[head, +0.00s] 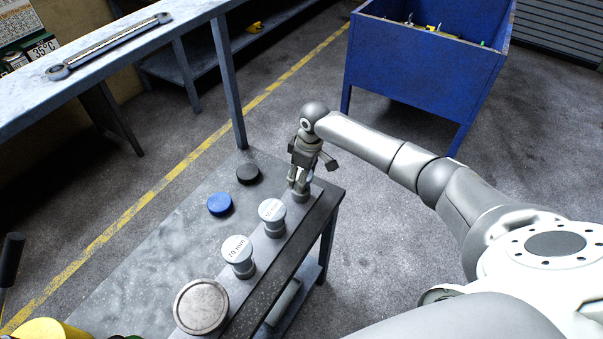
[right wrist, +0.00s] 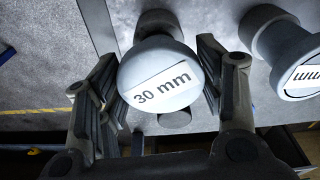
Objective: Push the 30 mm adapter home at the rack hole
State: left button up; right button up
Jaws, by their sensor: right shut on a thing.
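The 30 mm adapter (right wrist: 160,80) has a pale round head with a "30 mm" label and sits between the two fingers of my right gripper (right wrist: 158,92). In the head view my right gripper (head: 299,180) points down, shut on this adapter (head: 301,196) at the far end of the grey rack (head: 255,262). The adapter is at the rack, but its hole is hidden, and I cannot tell how deep the stem sits. My left gripper is not in view.
A labelled adapter (head: 271,212), the 70 mm adapter (head: 237,250) and a large round pad (head: 201,306) stand along the rack. A blue disc (head: 220,204) and a black disc (head: 248,174) lie on the trolley top. A blue bin (head: 425,60) stands behind.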

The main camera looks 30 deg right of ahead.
jog(key=shift+w+f+b, duration=0.1)
jog(key=shift+f+b, duration=0.45)
jog(key=shift+f, duration=0.4)
jog(key=o, duration=1.2)
jog(key=shift+s+f, duration=0.15)
jog(key=shift+s, duration=0.05)
jog(key=r, duration=0.4)
jog(key=s+r, duration=0.1)
jog(key=r, duration=0.3)
jog(key=d+r, duration=0.1)
jog(key=r, duration=0.3)
jog(key=shift+s, duration=0.15)
jog(key=shift+s, duration=0.1)
